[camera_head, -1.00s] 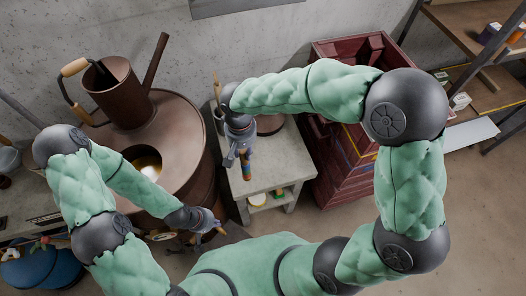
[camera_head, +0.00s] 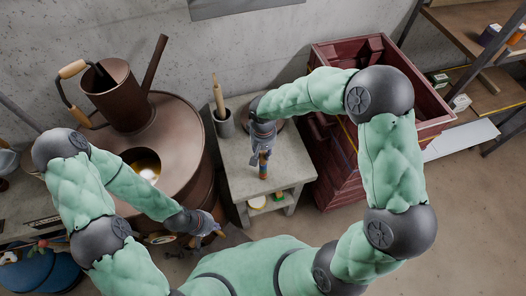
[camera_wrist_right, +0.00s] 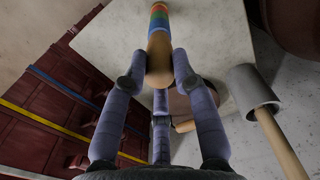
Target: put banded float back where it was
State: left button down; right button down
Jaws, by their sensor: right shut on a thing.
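The banded float (camera_head: 263,168), a slim stick with orange, blue and other coloured bands, hangs from my right gripper (camera_head: 263,150) above the front part of the small grey table (camera_head: 233,180). In the right wrist view the fingers (camera_wrist_right: 160,68) close around the float's plain tan end, and its coloured bands (camera_wrist_right: 158,20) point away from the gripper. I cannot tell whether the float's lower end touches the table. My left gripper (camera_head: 216,229) is low, in front of the copper drum (camera_head: 190,130); its fingers are too small to read.
A grey cup (camera_head: 224,124) with a wooden-handled tool stands at the table's back left. A round brown thing shows partly behind my right gripper. A dark red crate (camera_head: 335,180) stands close on the right. The drum has an open hole (camera_head: 145,163) and carries a watering can (camera_head: 122,95).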

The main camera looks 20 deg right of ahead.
jog(key=shift+f, duration=0.15)
jog(key=c, duration=1)
grip_release()
jog(key=shift+r, duration=0.2)
notch_tip(320, 180, up, 12)
jog(key=p, duration=0.1)
